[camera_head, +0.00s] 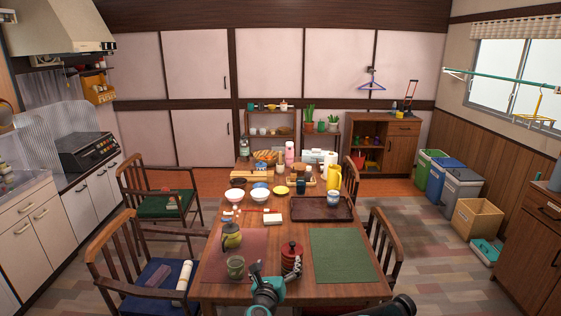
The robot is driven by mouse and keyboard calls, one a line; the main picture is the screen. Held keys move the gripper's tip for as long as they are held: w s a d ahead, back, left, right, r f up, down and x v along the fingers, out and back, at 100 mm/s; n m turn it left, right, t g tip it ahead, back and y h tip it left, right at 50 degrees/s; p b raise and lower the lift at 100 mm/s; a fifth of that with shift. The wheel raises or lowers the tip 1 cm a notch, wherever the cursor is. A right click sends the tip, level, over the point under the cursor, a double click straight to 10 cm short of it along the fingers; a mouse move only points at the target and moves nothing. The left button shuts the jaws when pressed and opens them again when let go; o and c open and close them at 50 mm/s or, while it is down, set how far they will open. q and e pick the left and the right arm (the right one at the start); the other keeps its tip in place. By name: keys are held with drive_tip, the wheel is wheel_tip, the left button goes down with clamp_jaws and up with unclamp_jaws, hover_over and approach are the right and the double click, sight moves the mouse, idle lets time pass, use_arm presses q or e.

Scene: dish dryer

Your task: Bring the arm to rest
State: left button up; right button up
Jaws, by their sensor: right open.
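My right gripper (268,271) is at the bottom middle of the head view, teal and dark, over the near edge of the wooden dining table (218,287). Its fingers are apart and nothing shows between them. It is close to a red lidded pot (291,256), which stands just beyond it to the right. I cannot tell whether they touch. A dark rounded part at the bottom right seems to belong to my arm. My left gripper does not show.
A green cup (235,266) and an olive teapot (231,236) stand left of the gripper. A green placemat (342,256) lies clear to the right. Bowls, a tray (321,208) and a yellow jug (333,181) stand farther back. Chairs flank the table.

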drive_tip(key=s+d+r+n+t+y, duration=0.1)
drive_tip(key=s+r+n+y, duration=0.3)
drive_tip(key=r+n, duration=0.5)
drive_tip(key=s+d+r+n+t+y, duration=0.1)
drive_tip(key=s+r+n+y, duration=0.3)
drive_tip(key=r+n, duration=0.5)
drive_tip(key=s+d+f+n+g+h, duration=0.1)
drive_tip(key=s+d+f+n+g, duration=0.2)
drive_tip(key=s+d+f+n, duration=0.2)
drive_tip(key=s+d+f+n+g+h, duration=0.2)
drive_tip(key=s+d+f+n+g, duration=0.2)
drive_tip(key=s, duration=0.8)
drive_tip(key=s+d+f+n+g+h, duration=0.1)
drive_tip(key=s+d+f+n+g, duration=0.2)
drive_tip(key=s+d+f+n, duration=0.4)
wheel_tip(320, 180, down, 2)
drive_tip(key=shift+s+d+f+n+g+h, duration=0.1)
drive_tip(key=shift+s+d+n+g+h, duration=0.4)
drive_tip(key=shift+s, duration=0.7)
drive_tip(key=shift+a, duration=0.25)
